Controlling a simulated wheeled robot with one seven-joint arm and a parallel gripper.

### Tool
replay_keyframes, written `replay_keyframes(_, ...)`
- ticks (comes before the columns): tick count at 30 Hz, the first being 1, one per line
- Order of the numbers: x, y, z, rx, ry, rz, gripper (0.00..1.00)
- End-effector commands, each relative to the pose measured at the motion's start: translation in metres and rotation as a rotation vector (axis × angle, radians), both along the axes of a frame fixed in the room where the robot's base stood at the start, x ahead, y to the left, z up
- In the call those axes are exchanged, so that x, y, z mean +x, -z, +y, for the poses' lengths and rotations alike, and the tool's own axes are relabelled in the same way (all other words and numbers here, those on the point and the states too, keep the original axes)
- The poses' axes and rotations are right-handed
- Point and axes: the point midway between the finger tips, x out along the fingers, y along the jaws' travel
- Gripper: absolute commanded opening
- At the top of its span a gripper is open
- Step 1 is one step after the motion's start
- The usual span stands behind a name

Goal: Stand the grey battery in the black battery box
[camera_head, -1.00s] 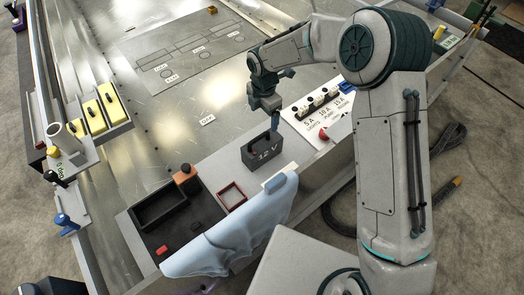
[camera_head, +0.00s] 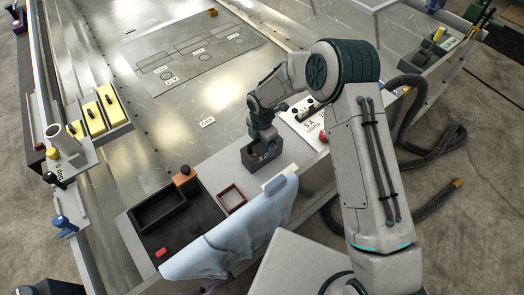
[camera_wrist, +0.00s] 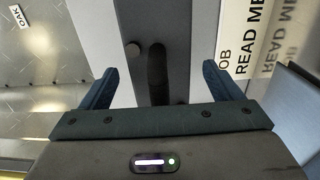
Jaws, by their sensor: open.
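The grey battery (camera_head: 258,160) stands on the bench in the head view, its upper part partly hidden by my gripper (camera_head: 263,138). In the wrist view the battery's grey top (camera_wrist: 175,30) shows with a dark strap-like handle and a small round stud. My gripper (camera_wrist: 160,72) is open above it, one finger on each side of the handle; I see no contact. The black battery box (camera_head: 183,205) is open and looks empty, on a dark panel to the left of the battery.
An orange block with a black knob (camera_head: 185,176) and a red frame (camera_head: 232,197) lie between box and battery. A light blue cloth (camera_head: 235,240) hangs over the near edge. A white labelled panel (camera_head: 307,125) is right of the battery.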

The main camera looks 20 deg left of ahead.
Motion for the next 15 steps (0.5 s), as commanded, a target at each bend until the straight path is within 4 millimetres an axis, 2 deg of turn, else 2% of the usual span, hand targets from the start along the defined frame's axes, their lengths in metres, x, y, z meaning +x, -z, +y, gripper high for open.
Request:
replay_keyframes(3, 0.0004, 0.0122, -0.0001, 0.000, 0.000, 0.000, 0.85)
replay_keyframes(9, 0.0007, 0.0124, 0.0001, 0.000, 0.000, -0.001, 0.85)
replay_keyframes(15, 0.0008, 0.0123, -0.0001, 0.000, 0.000, -0.001, 0.30)
